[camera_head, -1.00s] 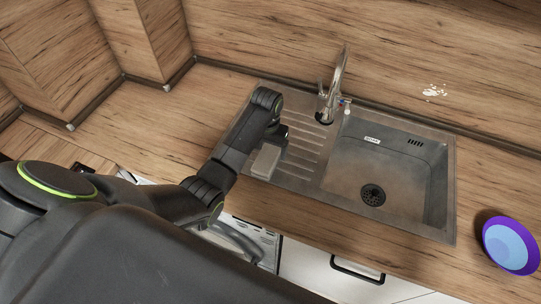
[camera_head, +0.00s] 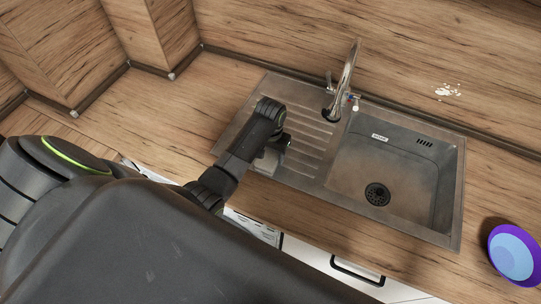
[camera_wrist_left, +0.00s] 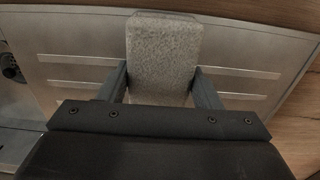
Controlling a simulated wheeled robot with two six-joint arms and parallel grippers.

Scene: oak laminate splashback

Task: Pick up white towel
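The white towel (camera_head: 266,164) is a pale grey-white folded block lying on the ribbed drainboard of the steel sink, left of the basin. In the head view my left gripper (camera_head: 272,147) is over it and hides much of it. In the left wrist view the towel (camera_wrist_left: 164,52) stands between the two fingers of my left gripper (camera_wrist_left: 161,68), one along each side. The fingers are apart and open; I cannot tell whether they touch the towel. My right gripper is not in view.
The steel sink (camera_head: 450,215) has an empty basin with a drain (camera_head: 377,195). A tall faucet (camera_head: 345,80) rises behind it. A purple and blue bowl (camera_head: 513,255) is at the right. The wooden counter (camera_head: 170,110) left of the sink is clear.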

